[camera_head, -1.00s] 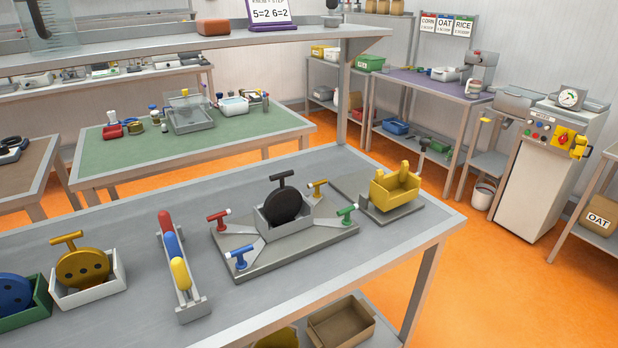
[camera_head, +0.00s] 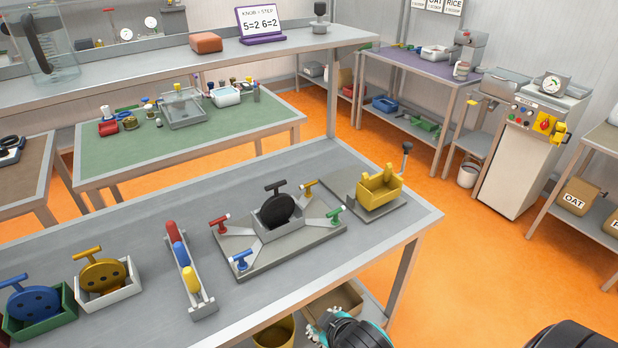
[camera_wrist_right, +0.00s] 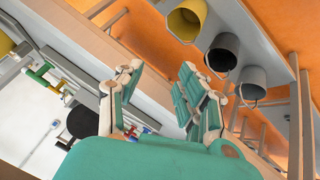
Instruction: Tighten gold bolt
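The gold bolt (camera_head: 310,187) is a small T-handled screw at the back right of a grey fixture plate (camera_head: 262,262) on the workbench. Red (camera_head: 218,222), green (camera_head: 336,215) and blue (camera_head: 239,261) bolts stand at the other corners, around a black disc (camera_head: 279,210) in a grey holder. My right gripper (camera_head: 320,325) shows at the bottom of the head view, in front of the bench and well apart from the bolt. In the right wrist view it (camera_wrist_right: 160,78) is open and empty, with part of the fixture to its left. My left gripper is out of view.
A yellow block holder (camera_head: 379,195) stands right of the fixture; a rack of red, blue and yellow pieces (camera_head: 200,305) stands left. Boxed gold (camera_head: 103,272) and blue (camera_head: 32,301) discs are farther left. The bench's front edge (camera_head: 330,275) lies between gripper and fixture. Buckets (camera_wrist_right: 186,22) hang or stand below.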

